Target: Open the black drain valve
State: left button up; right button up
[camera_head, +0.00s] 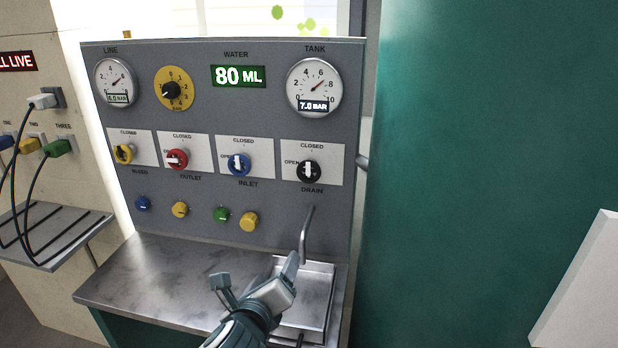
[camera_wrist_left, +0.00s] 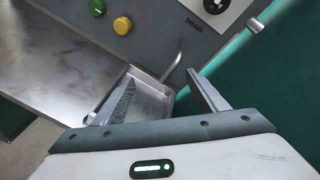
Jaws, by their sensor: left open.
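The black drain valve (camera_head: 309,172) is the rightmost of the valves on the grey panel, above the label DRAIN. Its white handle stands upright, in line with the CLOSED mark; OPEN is marked to its left. Part of the valve shows at the top edge of the left wrist view (camera_wrist_left: 216,7). My left gripper (camera_head: 257,276) is open and empty, below the valve and over the front of the metal counter. In the left wrist view its spread fingers (camera_wrist_left: 165,92) stand before the sink tray. My right gripper is not in view.
A bent spout (camera_head: 306,236) rises over the sink tray (camera_head: 316,268). Yellow, red and blue valves are left of the black one, with several coloured knobs below. The tank gauge (camera_head: 314,87) reads 7.0 BAR. A green wall (camera_head: 480,180) stands right of the panel.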

aim_at(308, 172)
pick_arm(q)
jog(key=w+d+r+m+t, duration=0.1)
jog(key=w+d+r+m, duration=0.1)
jog(key=r+m, duration=0.3)
jog(key=w+d+r+m+t+h, duration=0.1)
jog(key=w+r+m+t, duration=0.1)
jog(key=r+m, duration=0.4)
jog(key=shift+w+d+r, duration=0.3)
jog(key=shift+d+r, duration=0.1)
jog(key=shift+r, duration=0.35)
jog(key=shift+w, duration=0.1)
jog(key=w+d+p, duration=0.1)
jog(key=w, duration=0.4)
jog(key=w+d+p, duration=0.1)
jog(key=w, duration=0.4)
jog(key=w+d+p, duration=0.1)
jog(key=w+p, duration=0.1)
jog(key=w, duration=0.3)
jog(key=shift+w, duration=0.15)
jog(key=shift+w+d, duration=0.15)
jog(key=shift+w, duration=0.65)
jog(key=shift+c, duration=0.2)
jog(key=c, duration=1)
